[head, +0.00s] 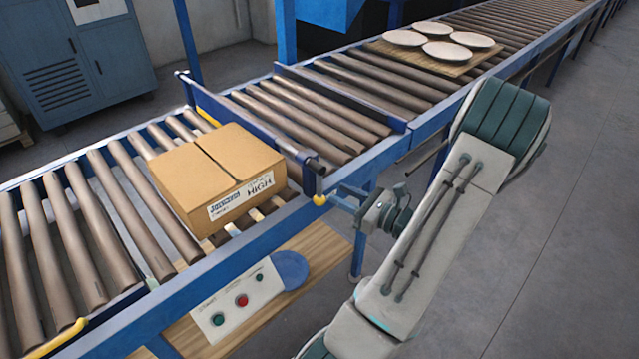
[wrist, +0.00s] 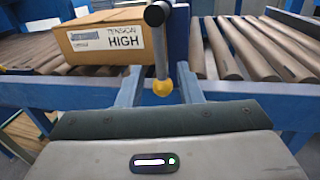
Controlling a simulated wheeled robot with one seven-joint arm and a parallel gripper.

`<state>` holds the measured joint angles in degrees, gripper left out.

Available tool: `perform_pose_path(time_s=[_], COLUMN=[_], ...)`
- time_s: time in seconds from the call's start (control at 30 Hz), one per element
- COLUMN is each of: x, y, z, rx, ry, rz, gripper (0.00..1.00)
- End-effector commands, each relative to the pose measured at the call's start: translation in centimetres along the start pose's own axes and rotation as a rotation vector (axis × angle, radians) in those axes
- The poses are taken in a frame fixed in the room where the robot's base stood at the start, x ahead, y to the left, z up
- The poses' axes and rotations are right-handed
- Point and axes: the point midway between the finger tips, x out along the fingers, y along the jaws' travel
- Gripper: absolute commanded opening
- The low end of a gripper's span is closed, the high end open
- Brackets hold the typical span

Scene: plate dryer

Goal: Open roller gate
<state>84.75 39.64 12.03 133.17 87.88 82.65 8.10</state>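The roller gate is a blue bar (head: 245,125) lying across the conveyor, with a cardboard box against its near-left side. At its near end a grey handle rod with a yellow tip (head: 319,200) hangs at the conveyor's front edge. In the wrist view the rod (wrist: 160,50) stands upright, its yellow knob low in the picture. My gripper (head: 342,198) is just right of the handle. In the wrist view its two blue-grey fingers (wrist: 160,88) are apart, with the knob appearing between them. I cannot tell whether either finger touches it.
The cardboard box (head: 215,170) marked HIGH sits on the rollers left of the gate. Several pale plates (head: 440,42) lie on a wooden board farther along the conveyor. A control panel (head: 240,300) with buttons is below the front rail. The floor at right is clear.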

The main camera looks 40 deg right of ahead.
Motion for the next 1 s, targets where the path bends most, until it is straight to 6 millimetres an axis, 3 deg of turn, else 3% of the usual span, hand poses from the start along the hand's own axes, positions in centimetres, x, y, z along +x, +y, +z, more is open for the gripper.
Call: perform_pose_path(time_s=[0.1, 0.33, 0.77, 0.8, 0.9, 1.0], x=[2.7, 6.2, 7.5, 7.5, 7.5, 7.4], y=[0.1, 0.1, 0.0, 0.0, 0.0, 0.0], z=[0.1, 0.0, 0.0, 0.0, 0.0, 0.0], rx=[0.001, -0.001, -0.001, -0.001, -0.001, -0.001], ry=[0.000, 0.000, 0.001, 0.001, 0.001, 0.001], rz=[0.004, 0.003, 0.001, 0.001, 0.001, 0.001], gripper=[0.33, 0.33, 0.33, 0.30, 0.02, 0.00])
